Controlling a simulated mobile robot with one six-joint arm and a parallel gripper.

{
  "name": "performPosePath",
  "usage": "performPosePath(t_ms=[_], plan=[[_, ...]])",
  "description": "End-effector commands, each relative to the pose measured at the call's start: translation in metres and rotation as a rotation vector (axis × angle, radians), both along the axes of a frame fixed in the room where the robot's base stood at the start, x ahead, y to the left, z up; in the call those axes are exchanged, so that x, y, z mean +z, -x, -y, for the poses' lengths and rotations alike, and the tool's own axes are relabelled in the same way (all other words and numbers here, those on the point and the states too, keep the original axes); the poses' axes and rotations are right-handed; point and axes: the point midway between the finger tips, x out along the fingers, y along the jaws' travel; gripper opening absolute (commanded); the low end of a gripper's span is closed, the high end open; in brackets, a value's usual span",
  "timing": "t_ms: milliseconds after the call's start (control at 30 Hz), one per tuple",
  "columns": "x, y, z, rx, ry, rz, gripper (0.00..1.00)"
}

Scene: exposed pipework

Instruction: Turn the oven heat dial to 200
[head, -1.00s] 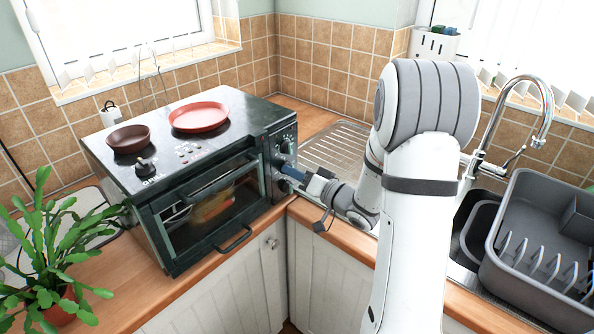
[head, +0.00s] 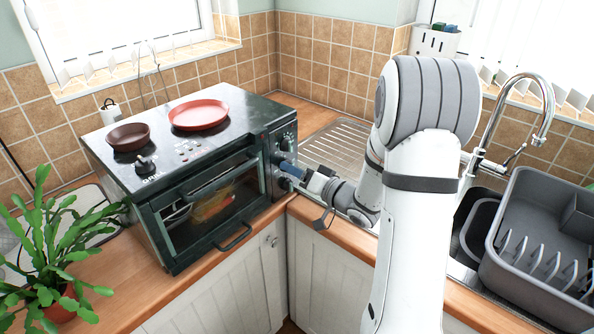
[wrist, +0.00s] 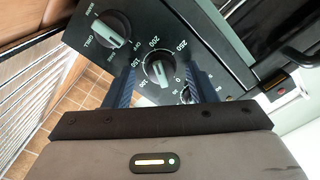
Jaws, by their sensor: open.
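The toaster oven (head: 190,180) stands on the counter at left, its control panel (head: 283,160) facing right. In the wrist view the heat dial (wrist: 158,71) is a round knob with a grey grip bar, ringed by numbers including 150, 200 and 250. My gripper (wrist: 162,78) is open, with one blue finger on either side of this dial; I cannot tell whether they touch it. In the head view my gripper (head: 290,170) is at the panel and hides part of it. The dial's exact setting is hard to read.
Another dial (wrist: 111,30), marked GRILL, sits at upper left in the wrist view. A red plate (head: 198,115) and brown bowl (head: 128,137) rest on the oven. A potted plant (head: 55,250) stands left; a grey dish rack (head: 545,250) stands right by the sink.

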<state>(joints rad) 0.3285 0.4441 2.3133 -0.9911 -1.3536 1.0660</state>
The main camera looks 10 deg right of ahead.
Motion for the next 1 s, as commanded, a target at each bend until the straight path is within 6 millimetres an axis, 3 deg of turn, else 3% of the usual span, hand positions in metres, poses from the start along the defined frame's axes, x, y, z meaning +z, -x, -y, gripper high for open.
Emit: performPosePath(t_ms=[500,1000], plan=[[0.0,0.056,0.043,-0.004,0.0,0.001,0.51],[0.0,0.06,0.045,-0.001,0.0,0.001,0.51]])
